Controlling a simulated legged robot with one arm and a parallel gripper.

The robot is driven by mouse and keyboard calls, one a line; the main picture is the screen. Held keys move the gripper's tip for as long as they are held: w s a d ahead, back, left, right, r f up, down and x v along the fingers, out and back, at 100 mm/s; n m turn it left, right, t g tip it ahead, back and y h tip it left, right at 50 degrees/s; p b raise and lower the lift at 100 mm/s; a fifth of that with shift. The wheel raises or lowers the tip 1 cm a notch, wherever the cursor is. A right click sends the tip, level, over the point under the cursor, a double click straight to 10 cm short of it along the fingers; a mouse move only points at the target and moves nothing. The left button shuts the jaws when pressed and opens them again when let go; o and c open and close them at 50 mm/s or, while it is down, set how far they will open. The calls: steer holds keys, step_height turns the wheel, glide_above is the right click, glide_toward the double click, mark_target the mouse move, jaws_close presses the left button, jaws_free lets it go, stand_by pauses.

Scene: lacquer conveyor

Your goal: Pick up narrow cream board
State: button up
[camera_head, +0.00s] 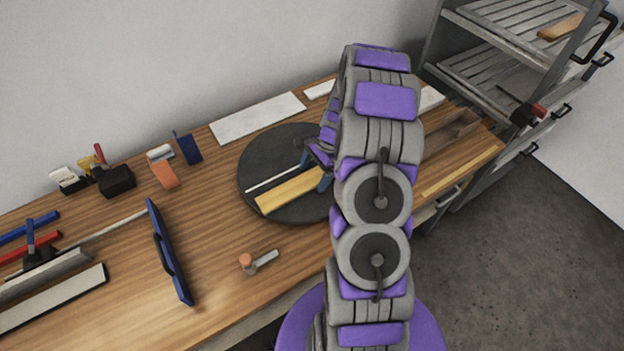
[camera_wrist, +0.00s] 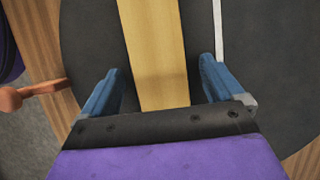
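A pale yellow-cream board (camera_head: 289,190) lies on a round black disc (camera_head: 262,160) on the bench. A thin white strip (camera_head: 273,179) lies beside it on the disc. In the wrist view the cream board (camera_wrist: 154,50) runs between the two blue fingers of my gripper (camera_wrist: 161,63), with a gap on each side. The white strip (camera_wrist: 217,30) is by the right finger. My gripper (camera_head: 316,170) is open and empty over the disc. My arm hides the board's right end in the head view. I cannot tell the fingers' exact height.
A small orange-ended tool (camera_head: 262,261) lies in front of the disc. White panels (camera_head: 257,117) lie at the back. A yellowish strip (camera_head: 462,173) lies along the right edge. A metal rack (camera_head: 490,60) stands at right.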

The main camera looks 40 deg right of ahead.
steer(key=c, duration=1.3)
